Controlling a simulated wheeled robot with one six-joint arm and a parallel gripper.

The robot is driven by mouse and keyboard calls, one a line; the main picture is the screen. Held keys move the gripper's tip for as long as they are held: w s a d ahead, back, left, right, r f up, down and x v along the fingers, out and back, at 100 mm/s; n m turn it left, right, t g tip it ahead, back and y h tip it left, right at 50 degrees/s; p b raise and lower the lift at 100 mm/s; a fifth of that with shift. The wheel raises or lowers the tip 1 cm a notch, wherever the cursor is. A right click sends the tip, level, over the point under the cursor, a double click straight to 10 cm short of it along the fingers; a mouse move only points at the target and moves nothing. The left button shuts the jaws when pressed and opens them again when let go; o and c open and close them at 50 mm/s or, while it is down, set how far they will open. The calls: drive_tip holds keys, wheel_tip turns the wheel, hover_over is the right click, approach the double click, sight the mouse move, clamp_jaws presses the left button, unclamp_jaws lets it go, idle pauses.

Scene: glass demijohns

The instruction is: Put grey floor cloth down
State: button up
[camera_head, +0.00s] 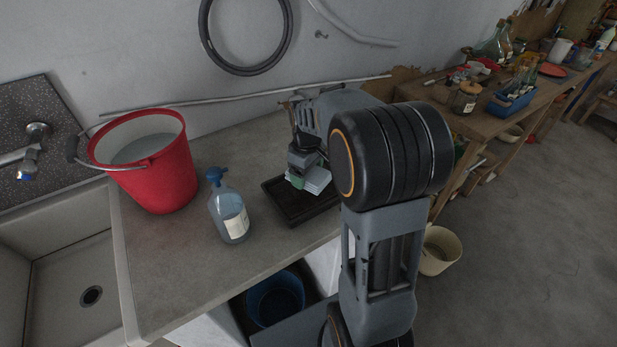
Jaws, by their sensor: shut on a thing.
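The grey floor cloth (317,180) shows as a small, pale grey folded piece over the black tray (288,211) on the worktop. My gripper (308,168) points down above the tray and is shut on the cloth. My arm hides part of the cloth and the tray's right side. I cannot tell whether the cloth touches the tray. A green thing (293,181) shows just left of the cloth, partly hidden.
A blue-capped bottle (230,213) stands left of the tray. A red bucket (155,167) stands further left, beside the sink (67,283). The front middle of the worktop (180,285) is clear. A cluttered wooden bench (487,122) is at the right.

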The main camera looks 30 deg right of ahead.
sight(309, 179)
drive_tip(key=shift+w+d+f, duration=0.3)
drive_tip(key=shift+w+f, duration=0.1)
drive_tip(key=shift+f, duration=0.15)
drive_tip(key=shift+w+d+f, duration=0.3)
drive_tip(key=shift+w+f, duration=0.05)
drive_tip(key=shift+f, duration=0.2)
wheel_tip(309, 179, down, 3)
drive_tip(key=shift+w+d+r+p, duration=0.1)
drive_tip(key=shift+w+p, duration=0.05)
drive_tip(key=shift+p, duration=0.2)
drive_tip(key=shift+f, duration=0.4)
